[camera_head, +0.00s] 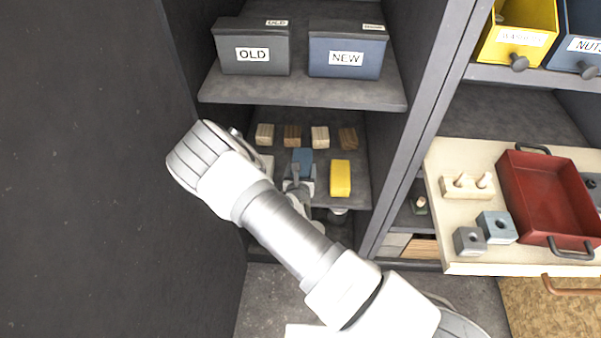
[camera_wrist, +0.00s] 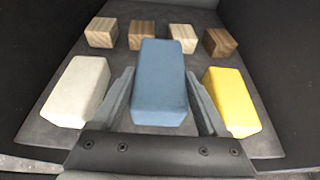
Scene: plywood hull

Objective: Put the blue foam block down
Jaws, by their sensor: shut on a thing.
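The blue foam block (camera_wrist: 161,85) is between the two fingers of my gripper (camera_wrist: 160,104) in the wrist view. The gripper is shut on it. In the head view the blue block (camera_head: 302,160) shows beyond my gripper (camera_head: 299,180), over the lower shelf (camera_head: 317,184) of the cabinet. The block lies between a white block (camera_wrist: 79,92) on its left and a yellow block (camera_wrist: 231,101) on its right, apart from both. Whether its underside touches the shelf is hidden.
Several wooden blocks (camera_wrist: 102,33) stand in a row behind the blue block. Above, a shelf holds a bin marked OLD (camera_head: 254,66) and one marked NEW (camera_head: 345,68). Cabinet walls close in both sides. At right, a board (camera_head: 470,255) carries a red tray (camera_head: 545,222).

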